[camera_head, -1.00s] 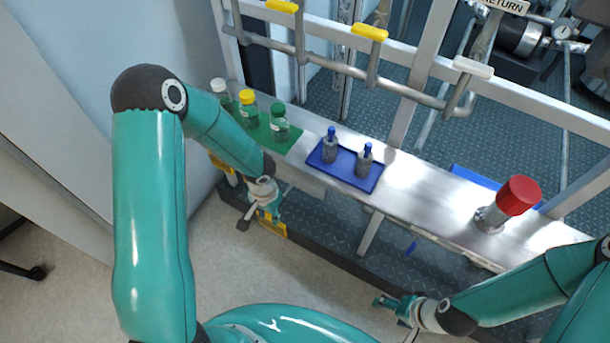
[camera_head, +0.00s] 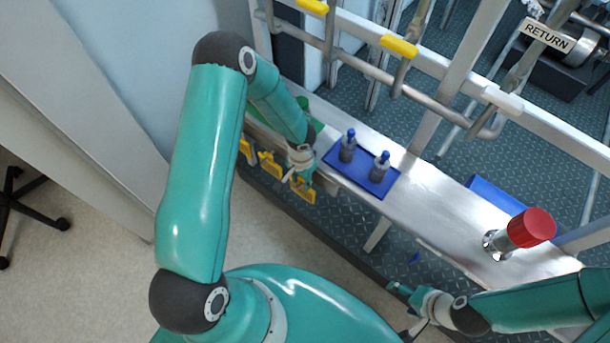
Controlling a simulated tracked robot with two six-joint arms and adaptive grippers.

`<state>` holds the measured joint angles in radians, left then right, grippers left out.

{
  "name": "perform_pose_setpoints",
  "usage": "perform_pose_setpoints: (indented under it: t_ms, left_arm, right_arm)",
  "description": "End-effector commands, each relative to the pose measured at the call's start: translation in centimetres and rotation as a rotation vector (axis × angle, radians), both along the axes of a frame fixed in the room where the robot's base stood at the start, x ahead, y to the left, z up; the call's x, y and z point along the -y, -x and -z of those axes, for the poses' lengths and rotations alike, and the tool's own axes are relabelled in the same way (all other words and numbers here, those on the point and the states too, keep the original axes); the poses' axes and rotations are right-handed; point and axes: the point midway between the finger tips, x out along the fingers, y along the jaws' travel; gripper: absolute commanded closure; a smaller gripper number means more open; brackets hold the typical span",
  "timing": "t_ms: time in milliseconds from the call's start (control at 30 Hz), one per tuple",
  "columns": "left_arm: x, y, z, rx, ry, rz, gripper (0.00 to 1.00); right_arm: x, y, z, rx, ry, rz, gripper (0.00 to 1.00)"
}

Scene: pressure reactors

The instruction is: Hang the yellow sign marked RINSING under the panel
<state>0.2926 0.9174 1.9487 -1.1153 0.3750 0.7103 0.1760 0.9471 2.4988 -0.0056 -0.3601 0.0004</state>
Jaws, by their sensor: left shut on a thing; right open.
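Several yellow signs show in a row along the front of the metal panel: one at the left (camera_head: 245,148), a middle sign (camera_head: 269,164) and a right-hand sign (camera_head: 302,191). Their lettering is too small to read. My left gripper (camera_head: 303,176) is shut on the right-hand sign, which is just below the panel's front edge. I cannot tell whether that sign touches the panel. The metal panel (camera_head: 430,203) runs from upper left to lower right. My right gripper (camera_head: 402,292) is open and empty, in front of the panel at the lower right.
A blue tray (camera_head: 375,187) with two blue-capped bottles stands on the panel. A red-capped fitting (camera_head: 530,228) rises at the right. My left forearm mostly hides a green mat (camera_head: 302,103). Pipes with yellow handles (camera_head: 399,45) run behind.

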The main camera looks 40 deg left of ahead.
Motion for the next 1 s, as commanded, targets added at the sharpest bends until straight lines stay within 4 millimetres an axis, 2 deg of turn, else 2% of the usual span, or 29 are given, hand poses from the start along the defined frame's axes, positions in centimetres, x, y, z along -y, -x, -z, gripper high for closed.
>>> perform_pose_setpoints:
  t_ms: [267, 300, 400, 767, 933, 1000]
  left_arm:
    - [0.5, -0.4, 0.5, 0.001, 0.000, 0.013, 1.00]
    - [0.5, -0.4, 0.3, 0.001, 0.000, 0.013, 0.61]
    - [0.5, -0.4, 0.3, 0.001, 0.000, 0.014, 0.44]
    - [0.6, -0.4, 0.2, 0.001, 0.000, 0.014, 0.43]
    - [0.6, -0.4, 0.0, 0.000, 0.001, 0.015, 0.43]
    - [0.5, -0.5, -0.9, 0.005, -0.001, 0.012, 0.43]
  right_arm:
    - [0.0, 0.0, 0.7, 0.000, 0.000, 0.001, 0.26]
    - [0.0, 0.0, 0.5, 0.000, 0.000, 0.001, 0.26]
    - [0.0, 0.0, 0.5, 0.000, 0.000, 0.001, 0.26]
    - [0.0, 0.0, 0.3, 0.001, 0.000, 0.001, 0.26]
    - [0.0, 0.0, -0.9, 0.001, 0.000, 0.001, 0.26]
    - [0.0, 0.0, -0.7, 0.001, 0.000, 0.001, 0.26]
